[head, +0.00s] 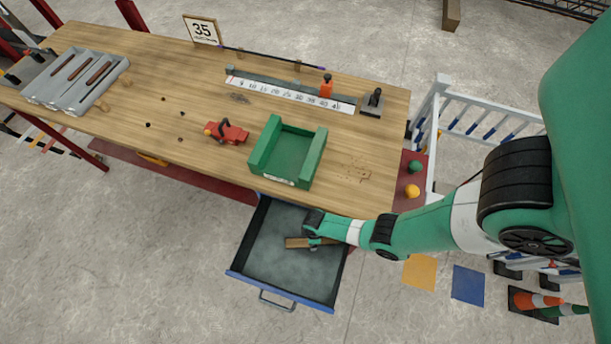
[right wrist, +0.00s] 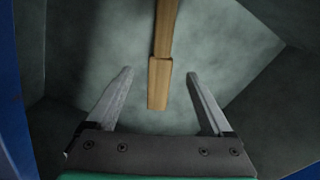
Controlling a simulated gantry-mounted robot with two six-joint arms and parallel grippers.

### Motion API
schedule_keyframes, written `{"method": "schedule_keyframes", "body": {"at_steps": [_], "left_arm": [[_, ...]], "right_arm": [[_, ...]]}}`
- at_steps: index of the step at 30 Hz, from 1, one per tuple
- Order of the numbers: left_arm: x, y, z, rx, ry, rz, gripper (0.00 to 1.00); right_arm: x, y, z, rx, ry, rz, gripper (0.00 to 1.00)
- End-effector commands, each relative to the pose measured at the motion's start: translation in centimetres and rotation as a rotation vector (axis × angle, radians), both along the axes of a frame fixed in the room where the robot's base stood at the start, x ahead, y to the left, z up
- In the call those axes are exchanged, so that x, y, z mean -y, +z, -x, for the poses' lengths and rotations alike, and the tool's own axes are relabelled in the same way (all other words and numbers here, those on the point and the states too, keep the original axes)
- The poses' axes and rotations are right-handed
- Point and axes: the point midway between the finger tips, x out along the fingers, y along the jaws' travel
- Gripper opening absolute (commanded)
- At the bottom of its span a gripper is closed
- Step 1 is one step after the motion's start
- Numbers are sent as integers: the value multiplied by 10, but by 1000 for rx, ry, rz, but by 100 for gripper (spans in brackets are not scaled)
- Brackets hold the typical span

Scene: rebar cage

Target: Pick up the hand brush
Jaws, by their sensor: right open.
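The hand brush (head: 297,242) lies in the open drawer (head: 279,290); I see a light wooden part of it, and my right gripper covers some of it. In the right wrist view the brush's wooden handle (right wrist: 160,85) runs from the top edge down to the middle, between the fingers. Bristles do not show. My right gripper (head: 313,246) reaches down into the drawer over the brush. Its fingers (right wrist: 160,73) are open, one on each side of the handle and apart from it. My left gripper is not in view.
The wooden bench (head: 205,75) stands behind the drawer. On it are a green tray (head: 284,180), a red clamp-like tool (head: 226,132), a ruler strip (head: 290,97) and a grey tool tray (head: 75,80). Drawer walls surround the gripper. A white railing (head: 490,115) stands right.

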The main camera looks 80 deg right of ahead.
Motion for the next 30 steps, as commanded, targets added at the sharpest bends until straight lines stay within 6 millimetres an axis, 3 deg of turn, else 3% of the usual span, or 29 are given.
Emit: {"method": "schedule_keyframes", "body": {"at_steps": [3,11,16,25,30], "left_arm": [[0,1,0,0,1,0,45],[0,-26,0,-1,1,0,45],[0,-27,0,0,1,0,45],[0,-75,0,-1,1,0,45],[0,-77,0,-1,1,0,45]], "right_arm": [[-2,-5,13,-27,3,-6,85],[-1,-30,11,-24,2,-5,85],[-1,-31,10,-22,1,-5,85],[6,-78,7,-21,2,-5,85],[5,-80,7,-21,2,-5,85]]}}
